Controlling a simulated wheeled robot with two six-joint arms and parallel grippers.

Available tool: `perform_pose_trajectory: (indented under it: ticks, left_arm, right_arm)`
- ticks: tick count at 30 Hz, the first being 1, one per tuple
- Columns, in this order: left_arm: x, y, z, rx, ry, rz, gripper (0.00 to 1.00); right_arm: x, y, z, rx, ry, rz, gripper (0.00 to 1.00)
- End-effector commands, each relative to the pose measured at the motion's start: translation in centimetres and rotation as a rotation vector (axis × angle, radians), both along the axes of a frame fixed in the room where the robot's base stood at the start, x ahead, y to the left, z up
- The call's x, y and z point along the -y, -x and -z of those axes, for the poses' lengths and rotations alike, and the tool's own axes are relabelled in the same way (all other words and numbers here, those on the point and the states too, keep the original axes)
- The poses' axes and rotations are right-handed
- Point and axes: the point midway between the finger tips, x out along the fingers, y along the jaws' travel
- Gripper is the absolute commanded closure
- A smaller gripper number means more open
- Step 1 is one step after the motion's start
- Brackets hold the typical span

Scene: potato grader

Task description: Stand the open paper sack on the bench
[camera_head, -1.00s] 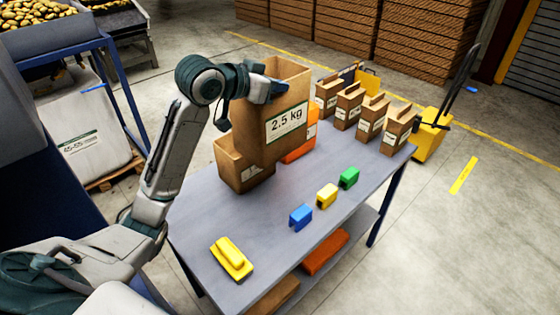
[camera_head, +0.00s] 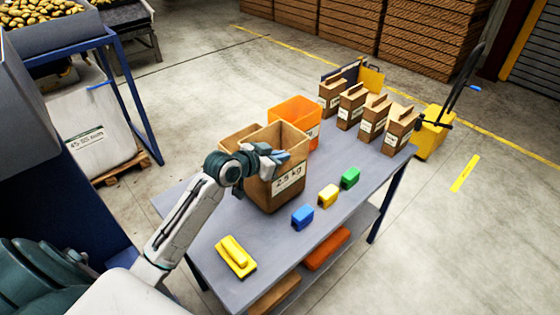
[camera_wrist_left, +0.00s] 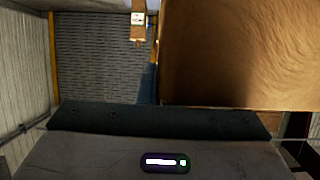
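The open paper sack (camera_head: 277,183), brown with a white "2,5 kg" label, is upright with its mouth up over the bench (camera_head: 222,222). Its bottom appears to be at the bench top, but I cannot tell whether it is fully resting. My left gripper (camera_head: 272,160) is shut on the sack's near left rim, with the fingers partly hidden by the wall. In the left wrist view the sack's brown wall (camera_wrist_left: 240,50) fills the upper right. My right gripper is not in view.
Several filled sacks (camera_head: 372,124) line the far edge. Blue (camera_head: 303,216), yellow (camera_head: 328,195) and green (camera_head: 350,178) blocks and a yellow tool (camera_head: 236,256) lie in front.

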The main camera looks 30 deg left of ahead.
Motion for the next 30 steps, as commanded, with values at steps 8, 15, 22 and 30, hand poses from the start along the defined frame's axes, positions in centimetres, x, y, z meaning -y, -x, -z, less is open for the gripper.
perform_pose_trajectory:
  ticks: [8,15,22,30]
  left_arm:
    - [0.0,0.0,2.6,0.002,0.002,0.000,1.00]
    - [0.0,0.0,2.8,0.002,0.001,0.000,1.00]
    - [0.0,0.0,2.9,0.000,0.001,0.000,0.73]
    - [0.0,0.0,2.7,0.000,0.001,0.000,0.73]
  right_arm:
    - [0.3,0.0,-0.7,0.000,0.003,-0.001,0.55]
    - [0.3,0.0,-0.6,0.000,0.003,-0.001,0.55]
    - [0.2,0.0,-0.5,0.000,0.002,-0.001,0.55]
    - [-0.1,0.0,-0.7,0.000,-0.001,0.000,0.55]
